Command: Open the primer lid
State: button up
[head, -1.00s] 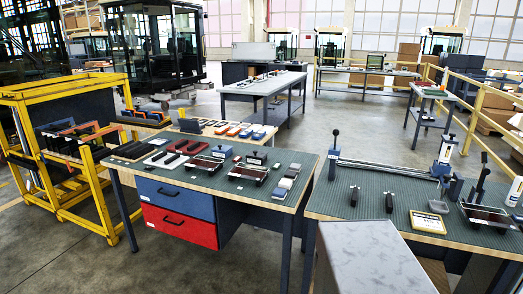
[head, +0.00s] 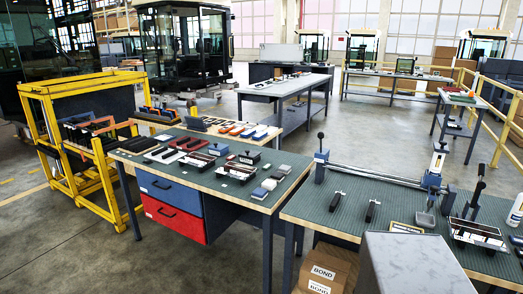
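I cannot pick out a primer container or its lid for certain at this size. Small blue, grey and black blocks or boxes, including a dark blue one (head: 250,157), stand on the green-topped left bench (head: 225,177). The right bench (head: 375,190) holds a rail with upright posts, two small black-handled tools (head: 371,211), a grey scoop-like piece (head: 425,217) and a tray with dark contents (head: 478,235). A yellow-edged white tray (head: 405,228) is partly hidden behind a grey box-like surface. My gripper is not in view.
The left bench has a blue drawer (head: 172,194) and a red drawer (head: 174,219). A yellow frame rack (head: 75,150) stands at left. BOND cartons (head: 322,272) sit below the right bench. Floor is open in front of the left bench; a grey surface fills the lower right.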

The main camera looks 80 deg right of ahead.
aim_at(250, 155)
jog(key=u, duration=0.25)
jog(key=k, duration=0.6)
jog(key=z, duration=1.95)
jog(key=i, duration=1)
jog(key=z, duration=0.1)
jog(key=k, duration=0.3)
